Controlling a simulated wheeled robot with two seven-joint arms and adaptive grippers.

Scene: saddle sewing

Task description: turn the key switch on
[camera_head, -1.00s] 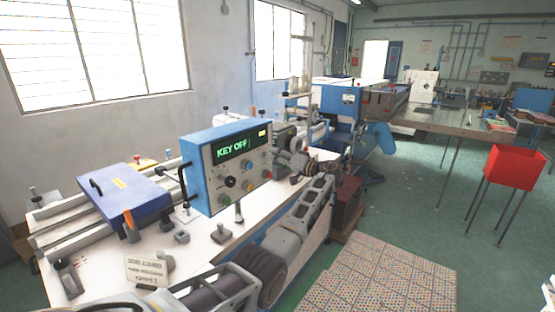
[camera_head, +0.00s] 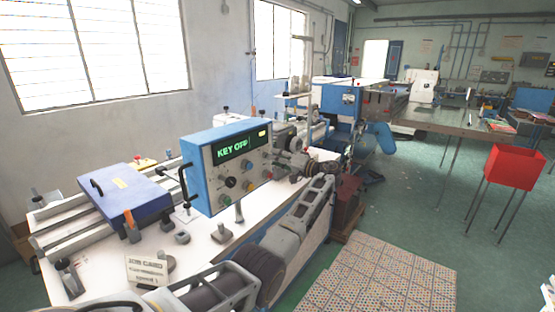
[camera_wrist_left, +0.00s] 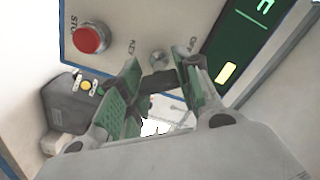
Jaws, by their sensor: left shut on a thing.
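The blue control box (camera_head: 198,184) stands on the white bench, and its green display (camera_head: 237,146) reads "KEY OFF". My left gripper (camera_head: 283,160) is at the right side of the panel face, partly blending with the machinery behind. In the left wrist view, the left gripper's green-padded fingers (camera_wrist_left: 160,80) are closed around a small dark key (camera_wrist_left: 158,80) at the round metal key switch (camera_wrist_left: 158,59). The fingers hide part of the key. The "KEY" label is beside the switch, between it and the red stop button (camera_wrist_left: 90,38). My right gripper is not in view.
The display's edge (camera_wrist_left: 240,45) lies close beside one finger in the wrist view. Several knobs (camera_head: 231,182) cover the panel below the display. A blue lidded case (camera_head: 120,190) and a job card (camera_head: 147,270) sit on the bench. Patterned floor mats (camera_head: 380,280) lie to the right.

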